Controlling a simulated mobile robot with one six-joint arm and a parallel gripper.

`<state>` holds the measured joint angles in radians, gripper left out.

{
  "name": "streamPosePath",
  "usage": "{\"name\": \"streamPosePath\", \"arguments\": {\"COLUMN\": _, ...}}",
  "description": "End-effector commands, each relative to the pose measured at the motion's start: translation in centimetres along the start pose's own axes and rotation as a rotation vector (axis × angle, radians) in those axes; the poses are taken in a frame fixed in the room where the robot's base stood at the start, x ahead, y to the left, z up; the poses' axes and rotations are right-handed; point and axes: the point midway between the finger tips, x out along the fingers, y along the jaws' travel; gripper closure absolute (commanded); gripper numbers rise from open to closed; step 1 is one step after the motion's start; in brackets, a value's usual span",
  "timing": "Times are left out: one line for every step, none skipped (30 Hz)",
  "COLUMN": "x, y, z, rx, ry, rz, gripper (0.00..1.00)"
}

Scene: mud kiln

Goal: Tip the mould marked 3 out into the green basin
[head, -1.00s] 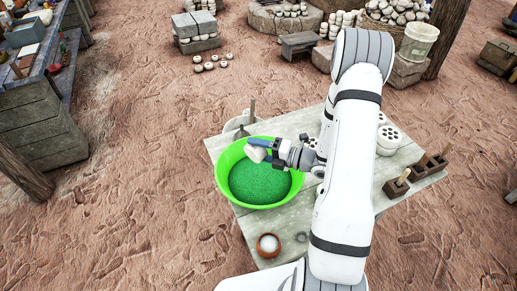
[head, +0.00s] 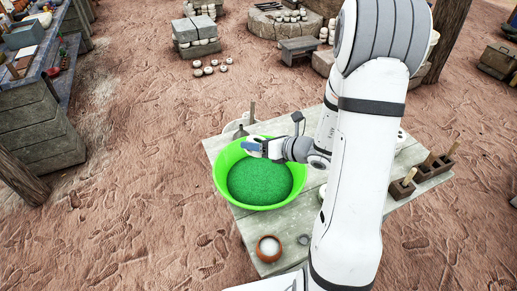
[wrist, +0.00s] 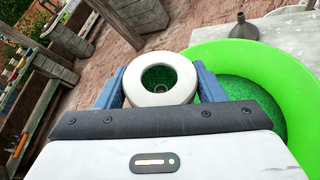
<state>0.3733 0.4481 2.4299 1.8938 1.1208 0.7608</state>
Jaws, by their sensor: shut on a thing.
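My gripper (head: 251,147) is over the far part of the green basin (head: 222,180). In the wrist view its two blue fingers (wrist: 160,76) are shut on a white round mould (wrist: 160,101), one on each side. The mould's open ring faces the camera, with green showing inside the opening; I cannot tell whether this is its contents or the basin seen through it. No number is readable on it. In the head view the mould is mostly hidden by my gripper. The basin, which also shows in the wrist view (wrist: 293,85), holds a green mass (head: 260,183).
The basin stands on a pale plank table (head: 285,222). A brown bowl with white contents (head: 268,247) and a small grey ring (head: 304,240) are at its front. Wooden boxes with handles (head: 435,165) stand on the right. A grey cone (wrist: 243,30) is beyond the basin.

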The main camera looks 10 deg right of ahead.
Motion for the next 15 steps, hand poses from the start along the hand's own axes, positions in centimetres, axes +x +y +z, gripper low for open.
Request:
{"name": "streamPosePath", "arguments": {"x": 0.19, "y": -0.1, "z": -0.38, "rx": -0.048, "ry": -0.003, "rz": -0.017, "gripper": 0.67}}
{"name": "streamPosePath", "arguments": {"x": 0.2, "y": -0.1, "z": -0.37, "rx": -0.072, "ry": -0.002, "rz": -0.028, "gripper": 0.67}}
{"name": "streamPosePath", "arguments": {"x": 0.17, "y": -0.05, "z": -0.29, "rx": -0.106, "ry": -0.003, "rz": -0.041, "gripper": 0.67}}
{"name": "streamPosePath", "arguments": {"x": 0.15, "y": -0.06, "z": -0.27, "rx": -0.131, "ry": -0.003, "rz": -0.052, "gripper": 0.67}}
{"name": "streamPosePath", "arguments": {"x": 0.12, "y": -0.05, "z": -0.19, "rx": -0.154, "ry": -0.004, "rz": -0.063, "gripper": 0.67}}
{"name": "streamPosePath", "arguments": {"x": 0.11, "y": -0.04, "z": -0.15, "rx": -0.185, "ry": -0.004, "rz": -0.075, "gripper": 0.67}}
{"name": "streamPosePath", "arguments": {"x": 0.09, "y": 0.0, "z": -0.13, "rx": -0.206, "ry": -0.003, "rz": -0.084, "gripper": 0.67}}
{"name": "streamPosePath", "arguments": {"x": 0.08, "y": 0.04, "z": -0.11, "rx": -0.229, "ry": -0.003, "rz": -0.093, "gripper": 0.67}}
{"name": "streamPosePath", "arguments": {"x": 0.07, "y": 0.06, "z": -0.08, "rx": -0.256, "ry": -0.003, "rz": -0.105, "gripper": 0.67}}
{"name": "streamPosePath", "arguments": {"x": 0.06, "y": 0.08, "z": -0.03, "rx": -0.277, "ry": -0.003, "rz": -0.113, "gripper": 0.67}}
{"name": "streamPosePath", "arguments": {"x": 0.05, "y": 0.11, "z": 0.02, "rx": -0.297, "ry": -0.004, "rz": -0.121, "gripper": 0.67}}
{"name": "streamPosePath", "arguments": {"x": 0.01, "y": 0.12, "z": 0.05, "rx": -0.324, "ry": -0.003, "rz": -0.133, "gripper": 0.67}}
{"name": "streamPosePath", "arguments": {"x": -0.01, "y": 0.15, "z": 0.09, "rx": -0.344, "ry": -0.004, "rz": -0.141, "gripper": 0.67}}
{"name": "streamPosePath", "arguments": {"x": -0.02, "y": 0.15, "z": 0.14, "rx": -0.36, "ry": -0.004, "rz": -0.148, "gripper": 0.67}}
{"name": "streamPosePath", "arguments": {"x": -0.05, "y": 0.18, "z": 0.21, "rx": -0.381, "ry": -0.003, "rz": -0.157, "gripper": 0.67}}
